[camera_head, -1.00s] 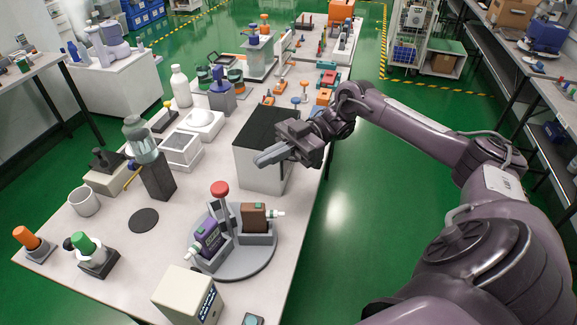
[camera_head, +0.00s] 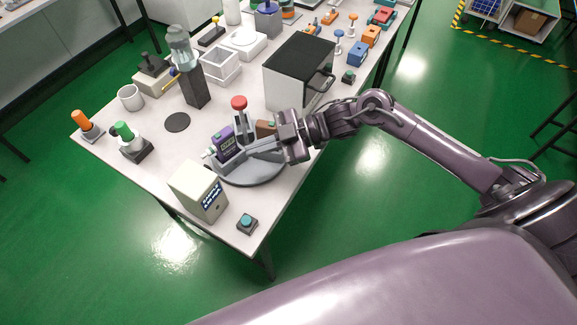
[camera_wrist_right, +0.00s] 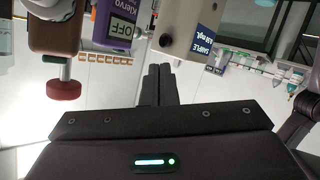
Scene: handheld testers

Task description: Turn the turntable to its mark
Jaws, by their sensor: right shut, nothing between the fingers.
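The turntable (camera_head: 255,178) is a round grey disc near the front edge of the table. It carries a purple tester (camera_head: 225,143) and a brown tester (camera_head: 265,129) in grey holders, and a post with a red knob (camera_head: 239,102). My right gripper (camera_head: 254,149) is shut and empty, with its fingers reaching left over the disc beside the brown tester; contact cannot be told. In the right wrist view, which looks upside down, the shut fingers (camera_wrist_right: 160,78) point toward the testers and knob. I cannot make out the turntable's mark. My left gripper is out of view.
A beige box with a display (camera_head: 198,190) stands just in front of the turntable, with a small teal-button box (camera_head: 247,223) to its right. A black-topped white box (camera_head: 298,72) stands behind. A black round pad (camera_head: 177,122) lies to the left.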

